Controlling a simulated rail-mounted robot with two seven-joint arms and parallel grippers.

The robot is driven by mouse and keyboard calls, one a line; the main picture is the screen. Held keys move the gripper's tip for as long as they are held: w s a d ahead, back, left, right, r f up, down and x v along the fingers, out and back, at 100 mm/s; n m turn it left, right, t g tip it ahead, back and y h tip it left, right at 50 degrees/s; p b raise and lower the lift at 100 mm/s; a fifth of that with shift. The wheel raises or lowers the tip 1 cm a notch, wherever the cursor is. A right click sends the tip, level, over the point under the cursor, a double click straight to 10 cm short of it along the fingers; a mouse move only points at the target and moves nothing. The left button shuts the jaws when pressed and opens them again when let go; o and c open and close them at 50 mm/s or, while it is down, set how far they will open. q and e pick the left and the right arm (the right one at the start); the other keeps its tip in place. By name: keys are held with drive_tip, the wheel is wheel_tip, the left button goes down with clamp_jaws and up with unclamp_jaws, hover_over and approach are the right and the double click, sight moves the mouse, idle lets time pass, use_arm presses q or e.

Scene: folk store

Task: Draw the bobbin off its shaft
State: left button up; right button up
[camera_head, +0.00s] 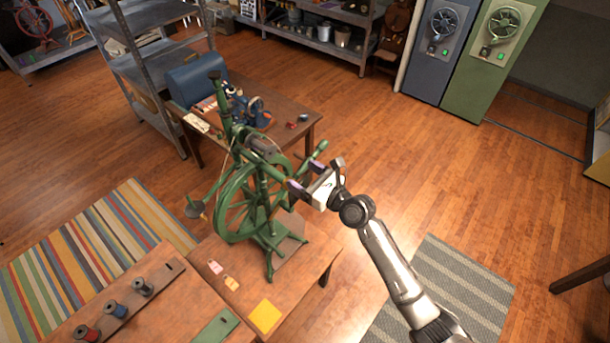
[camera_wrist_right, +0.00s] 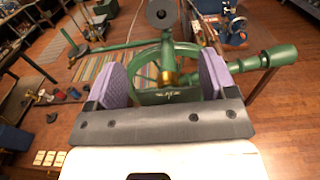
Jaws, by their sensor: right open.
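A green spinning wheel (camera_head: 237,217) stands on a wooden table. A dark grey, rounded piece (camera_head: 264,149), which looks like the bobbin, sits near the top of its frame. Contact is unclear. My left gripper is out of view.
A board at lower left bears a red spool (camera_head: 87,333), a blue spool (camera_head: 115,308) and a dark spool (camera_head: 143,286). A yellow square (camera_head: 264,316) lies near the front edge. Behind the wheel, a second table (camera_head: 284,133) holds a blue box (camera_head: 197,80).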

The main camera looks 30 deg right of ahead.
sight(271, 154)
drive_tip(key=shift+w, duration=0.25)
drive_tip(key=b+x, duration=0.3)
drive_tip(key=x, duration=0.4)
drive_tip(key=shift+w+a+r+b, duration=0.15)
drive_tip(key=shift+w+r+b, duration=0.05)
drive_tip(key=shift+w+b, duration=0.1)
drive_tip(key=shift+b+x, duration=0.35)
drive_tip(key=shift+x, duration=1)
drive_tip(key=shift+w, duration=0.1)
drive_tip(key=shift+c, duration=0.3)
drive_tip(key=c, duration=0.6)
drive_tip(key=shift+c, duration=0.4)
